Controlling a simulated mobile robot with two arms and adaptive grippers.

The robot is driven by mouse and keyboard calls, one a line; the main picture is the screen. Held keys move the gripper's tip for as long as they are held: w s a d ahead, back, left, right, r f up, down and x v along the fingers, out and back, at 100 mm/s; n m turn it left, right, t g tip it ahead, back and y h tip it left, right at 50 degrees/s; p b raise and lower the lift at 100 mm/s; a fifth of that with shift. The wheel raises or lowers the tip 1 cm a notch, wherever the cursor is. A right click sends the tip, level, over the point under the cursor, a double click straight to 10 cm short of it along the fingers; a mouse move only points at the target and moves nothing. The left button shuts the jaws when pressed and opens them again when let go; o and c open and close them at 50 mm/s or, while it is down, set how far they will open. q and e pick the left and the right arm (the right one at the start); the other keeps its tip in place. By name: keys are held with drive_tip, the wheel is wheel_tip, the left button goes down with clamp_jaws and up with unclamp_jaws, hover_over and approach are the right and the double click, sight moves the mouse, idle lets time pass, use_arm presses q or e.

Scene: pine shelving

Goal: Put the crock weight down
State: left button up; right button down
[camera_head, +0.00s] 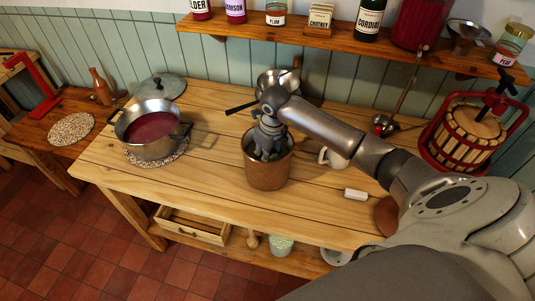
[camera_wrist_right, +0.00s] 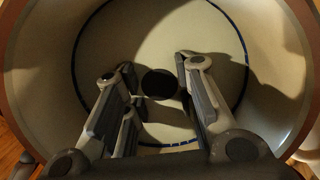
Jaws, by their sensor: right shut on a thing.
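A brown crock (camera_head: 267,172) stands upright on the pine table, right of the pot. My right gripper (camera_head: 268,152) reaches down into its mouth from above, fingers partly hidden by the rim. In the wrist view the right gripper's fingers (camera_wrist_right: 158,76) stand on both sides of a dark round knob, inside the crock's pale wall (camera_wrist_right: 275,75). I take the knob and the pale disc around it to be the crock weight (camera_wrist_right: 160,84), held in the fingers. The head view hides the weight, and I cannot tell whether it touches the bottom. My left gripper is not in view.
A pot of red liquid (camera_head: 152,128) sits on a speckled mat to the left, near a lid (camera_head: 160,87). A metal pan (camera_head: 277,80) is behind the crock. A white mug (camera_head: 333,158) is close right, with a red-framed press (camera_head: 470,132) beyond. Jars line the shelf (camera_head: 340,38).

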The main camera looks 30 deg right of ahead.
drive_tip(key=shift+f, duration=0.1)
drive_tip(key=c, duration=1.2)
unclamp_jaws()
drive_tip(key=r, duration=0.4)
drive_tip(key=s+r+b, duration=0.1)
drive_tip(key=r, duration=0.3)
drive_tip(key=r+b, duration=0.1)
drive_tip(key=r, duration=0.3)
drive_tip(key=shift+s+d+r, duration=0.1)
drive_tip(key=shift+s+r, duration=0.05)
drive_tip(key=shift+s, duration=0.1)
